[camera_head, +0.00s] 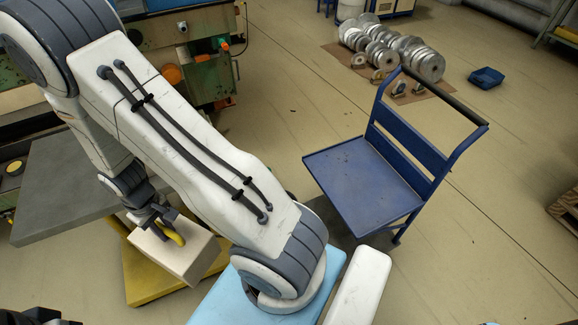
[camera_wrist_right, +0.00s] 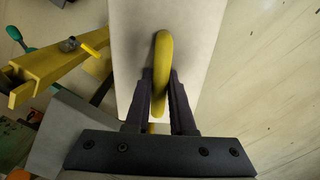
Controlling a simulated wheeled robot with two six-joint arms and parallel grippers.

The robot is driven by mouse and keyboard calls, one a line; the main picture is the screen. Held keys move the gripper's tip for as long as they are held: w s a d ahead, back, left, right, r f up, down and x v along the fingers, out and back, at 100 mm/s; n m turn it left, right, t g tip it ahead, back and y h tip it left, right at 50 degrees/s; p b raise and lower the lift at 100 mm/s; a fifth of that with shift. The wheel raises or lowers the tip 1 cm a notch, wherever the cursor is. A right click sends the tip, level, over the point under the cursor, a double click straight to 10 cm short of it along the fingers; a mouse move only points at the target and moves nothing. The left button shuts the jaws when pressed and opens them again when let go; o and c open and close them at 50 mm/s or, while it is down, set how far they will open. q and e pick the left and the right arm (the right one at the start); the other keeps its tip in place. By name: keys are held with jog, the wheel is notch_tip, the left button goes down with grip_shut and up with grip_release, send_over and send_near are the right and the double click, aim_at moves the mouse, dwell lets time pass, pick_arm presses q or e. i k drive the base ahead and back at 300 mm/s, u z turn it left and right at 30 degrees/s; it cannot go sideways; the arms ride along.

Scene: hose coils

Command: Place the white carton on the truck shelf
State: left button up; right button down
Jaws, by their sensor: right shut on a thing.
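The white carton (camera_head: 172,256) is a pale box with a yellow handle (camera_head: 172,236) on top. My right gripper (camera_head: 165,220) is shut on that handle, and the carton hangs below it beside the grey table. In the right wrist view the two dark fingers (camera_wrist_right: 160,85) flank the yellow handle (camera_wrist_right: 163,60) over the carton's top (camera_wrist_right: 202,35). The blue truck (camera_head: 420,152) stands to the right, well apart from the carton. Its flat shelf (camera_head: 360,185) is empty. A dark part at the bottom left corner may be my left gripper (camera_head: 42,316); its jaws cannot be made out.
A grey table (camera_head: 62,190) and a yellow frame (camera_head: 150,282) are next to the carton. The truck's push handle (camera_head: 445,95) rises on its far right side. Metal discs (camera_head: 400,52) and a blue bin (camera_head: 486,78) lie behind. Floor right of the truck is open.

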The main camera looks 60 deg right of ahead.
aim_at(342, 166)
jog(key=z, duration=0.7)
jog(key=k, duration=1)
jog(key=z, duration=1.35)
jog(key=i, duration=0.95)
jog(key=u, duration=0.65)
jog(key=i, duration=0.35)
jog(key=u, duration=0.35)
